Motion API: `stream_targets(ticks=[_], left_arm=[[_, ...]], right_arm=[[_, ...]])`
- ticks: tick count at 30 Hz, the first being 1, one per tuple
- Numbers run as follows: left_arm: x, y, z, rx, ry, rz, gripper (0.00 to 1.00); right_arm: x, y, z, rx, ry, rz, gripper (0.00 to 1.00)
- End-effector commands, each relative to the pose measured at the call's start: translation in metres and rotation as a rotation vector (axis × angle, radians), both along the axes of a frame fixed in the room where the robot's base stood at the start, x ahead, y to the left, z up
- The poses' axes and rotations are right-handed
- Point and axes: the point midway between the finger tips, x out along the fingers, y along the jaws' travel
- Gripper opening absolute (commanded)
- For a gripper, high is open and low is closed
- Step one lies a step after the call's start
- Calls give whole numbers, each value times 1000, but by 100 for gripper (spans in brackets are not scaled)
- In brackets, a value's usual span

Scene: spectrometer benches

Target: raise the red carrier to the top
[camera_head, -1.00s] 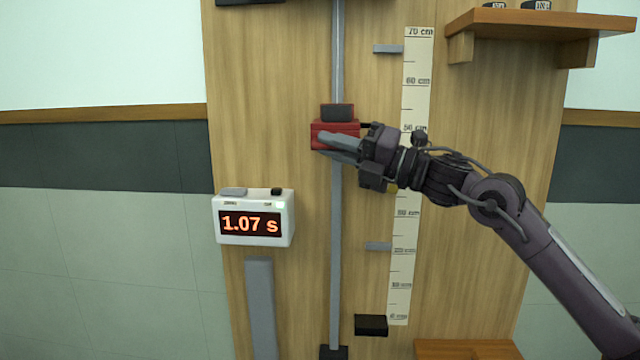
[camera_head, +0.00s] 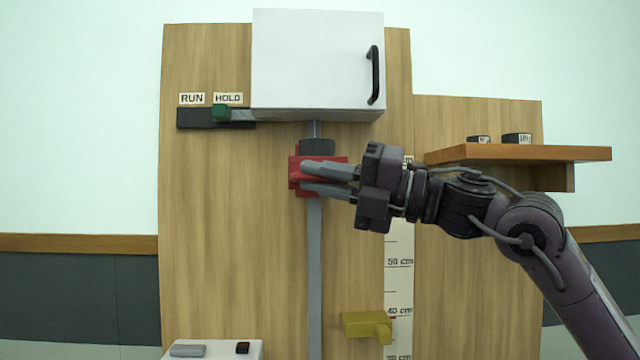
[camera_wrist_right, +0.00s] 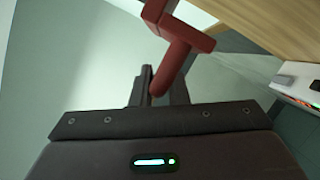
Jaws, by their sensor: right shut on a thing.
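The red carrier (camera_head: 299,182) sits on the vertical grey rail (camera_head: 315,270), below the white box, with a dark block (camera_head: 317,146) on top of it. My right gripper (camera_head: 335,182) reaches it from the right and is shut on the carrier. In the right wrist view the red carrier (camera_wrist_right: 180,45) has a handle-like bar that runs down between the fingers (camera_wrist_right: 160,88). My left gripper is not in view.
A white box (camera_head: 315,60) with a black handle covers the rail's top. A wooden shelf (camera_head: 520,153) with small weights stands right, behind my arm. A yellow pointer (camera_head: 367,325) is by the scale (camera_head: 399,285).

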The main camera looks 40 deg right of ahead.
Motion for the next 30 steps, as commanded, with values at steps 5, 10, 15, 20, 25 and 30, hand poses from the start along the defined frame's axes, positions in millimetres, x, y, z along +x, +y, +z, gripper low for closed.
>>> stream_targets(ticks=[5,10,15,20,25,30], left_arm=[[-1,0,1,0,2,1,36],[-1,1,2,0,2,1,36],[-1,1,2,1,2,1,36],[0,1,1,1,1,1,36],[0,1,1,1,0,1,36],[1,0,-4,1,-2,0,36]], right_arm=[[-4,-4,11,11,-24,-7,0],[-4,-5,12,13,-27,-10,0],[-4,-4,12,11,-25,-9,34],[-3,-3,9,8,-20,-7,34],[-3,-2,7,6,-16,-5,34],[-5,-4,4,5,-15,-5,34]])
